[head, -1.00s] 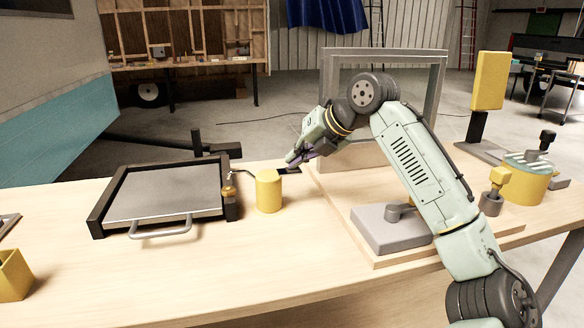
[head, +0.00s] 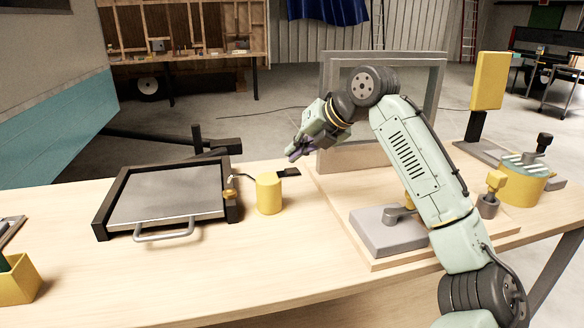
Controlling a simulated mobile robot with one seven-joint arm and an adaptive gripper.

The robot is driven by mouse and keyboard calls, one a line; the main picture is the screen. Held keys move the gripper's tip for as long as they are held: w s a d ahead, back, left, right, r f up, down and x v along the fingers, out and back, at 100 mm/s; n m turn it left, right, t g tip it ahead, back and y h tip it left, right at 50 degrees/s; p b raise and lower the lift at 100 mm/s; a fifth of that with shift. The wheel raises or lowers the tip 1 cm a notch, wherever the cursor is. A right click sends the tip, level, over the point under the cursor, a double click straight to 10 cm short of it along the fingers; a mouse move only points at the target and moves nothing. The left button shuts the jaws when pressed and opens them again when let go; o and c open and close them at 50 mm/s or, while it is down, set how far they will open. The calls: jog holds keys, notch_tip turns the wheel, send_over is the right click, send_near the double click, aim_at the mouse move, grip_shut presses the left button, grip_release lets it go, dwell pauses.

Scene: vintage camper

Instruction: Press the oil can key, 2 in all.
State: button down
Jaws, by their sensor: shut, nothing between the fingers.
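The yellow oil can (head: 269,194) stands upright on the wooden table, with a thin dark spout reaching left. A flat black key (head: 287,173) sticks out from the can's upper right side. My gripper (head: 292,157) is shut and empty, pointing down and left. In the picture its fingertips show just above the key with a small gap between them. I cannot tell the exact depth between fingertips and key.
A black-framed grey tray (head: 165,195) with a front handle is left of the can. A raised board (head: 375,262) with a grey block (head: 385,230) lies to the right. A grey frame (head: 438,85) stands behind my arm. The table front (head: 240,285) is clear.

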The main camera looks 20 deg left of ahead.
aim_at(294, 169)
notch_tip(294, 169, up, 4)
jog(key=p, duration=0.3)
jog(key=shift+r+p, duration=0.25)
jog(key=shift+p, duration=0.05)
jog(key=shift+f, duration=0.1)
jog(key=shift+a, duration=0.1)
dwell(1.4)
